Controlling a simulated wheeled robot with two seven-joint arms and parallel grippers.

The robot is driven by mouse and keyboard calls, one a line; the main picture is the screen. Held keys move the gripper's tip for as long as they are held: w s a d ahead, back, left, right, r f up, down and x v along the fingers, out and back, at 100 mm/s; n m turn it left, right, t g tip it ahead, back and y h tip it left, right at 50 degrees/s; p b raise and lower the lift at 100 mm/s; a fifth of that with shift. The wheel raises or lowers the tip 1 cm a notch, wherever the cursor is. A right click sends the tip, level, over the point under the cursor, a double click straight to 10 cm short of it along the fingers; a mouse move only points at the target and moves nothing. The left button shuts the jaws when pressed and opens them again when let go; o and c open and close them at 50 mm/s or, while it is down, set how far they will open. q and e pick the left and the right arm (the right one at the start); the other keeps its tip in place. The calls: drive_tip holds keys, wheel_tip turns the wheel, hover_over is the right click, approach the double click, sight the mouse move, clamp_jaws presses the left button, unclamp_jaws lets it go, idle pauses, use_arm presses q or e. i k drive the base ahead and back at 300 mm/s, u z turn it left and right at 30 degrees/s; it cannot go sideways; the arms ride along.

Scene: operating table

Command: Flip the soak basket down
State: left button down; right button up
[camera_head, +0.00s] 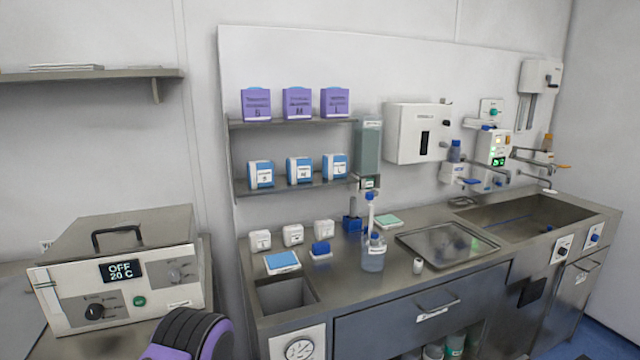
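I cannot make out a soak basket for certain. A sink basin (530,215) is set into the counter at the right, with small blue items inside it. A smaller rectangular well (284,296) opens in the counter's front left corner and looks empty. A metal box (118,268) with a closed, handled lid stands at the left; its display reads OFF 20 C. A black and purple rounded part at the bottom edge looks like my own arm. Neither gripper shows.
A shallow metal tray (447,244) lies on the counter, with a clear bottle (373,250) and a small white cup (418,266) near it. Shelves hold purple boxes (297,103) and blue-white boxes (300,170). A drawer handle (438,304) sticks out in front.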

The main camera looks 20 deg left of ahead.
sight(369, 196)
drive_tip(key=u, duration=1.05)
drive_tip(key=k, duration=0.75)
drive_tip(key=z, duration=1.05)
drive_tip(key=i, duration=0.5)
drive_tip(key=u, duration=0.05)
